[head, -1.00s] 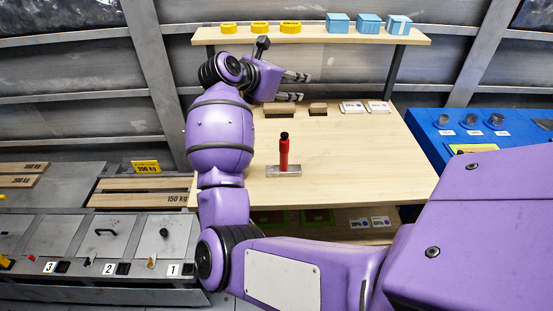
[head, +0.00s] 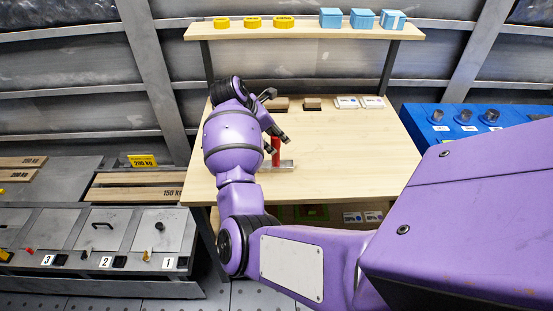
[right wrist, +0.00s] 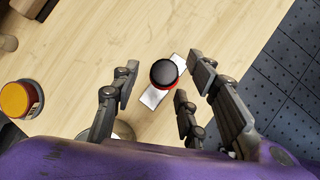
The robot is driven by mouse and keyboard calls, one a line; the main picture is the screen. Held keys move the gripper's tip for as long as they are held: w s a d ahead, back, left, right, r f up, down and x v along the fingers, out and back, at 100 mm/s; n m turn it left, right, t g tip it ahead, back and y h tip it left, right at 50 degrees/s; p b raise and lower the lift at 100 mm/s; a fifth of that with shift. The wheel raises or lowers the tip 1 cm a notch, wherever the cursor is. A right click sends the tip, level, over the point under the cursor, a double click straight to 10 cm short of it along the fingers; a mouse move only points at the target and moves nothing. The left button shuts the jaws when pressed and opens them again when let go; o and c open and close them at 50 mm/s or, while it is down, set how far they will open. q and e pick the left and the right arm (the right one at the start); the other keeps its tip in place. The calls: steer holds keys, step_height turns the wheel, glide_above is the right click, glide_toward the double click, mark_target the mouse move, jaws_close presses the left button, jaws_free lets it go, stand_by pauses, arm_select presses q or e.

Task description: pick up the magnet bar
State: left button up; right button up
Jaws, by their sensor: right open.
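The magnet bar (head: 275,155) is an upright red handle on a flat metal bar, standing on the wooden table. My right gripper (head: 279,128) is just above its top, partly covering it in the head view. In the right wrist view, the black round top of the magnet bar (right wrist: 163,72) lies between the spread fingers of my right gripper (right wrist: 165,82), with the silver base below it. The fingers are open and do not visibly hold it. My left gripper is not in view.
The shelf (head: 300,29) above holds yellow discs and blue boxes. A blue surface (head: 425,125) is at the right. The table (head: 360,160) right of the magnet bar is clear.

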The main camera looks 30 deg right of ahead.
steer(key=shift+d+f, duration=0.1)
steer(key=shift+f, duration=0.15)
jaws_close()
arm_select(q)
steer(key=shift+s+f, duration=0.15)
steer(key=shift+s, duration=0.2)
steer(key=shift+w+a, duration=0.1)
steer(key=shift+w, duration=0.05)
arm_select(e)
steer(key=shift+r, duration=0.1)
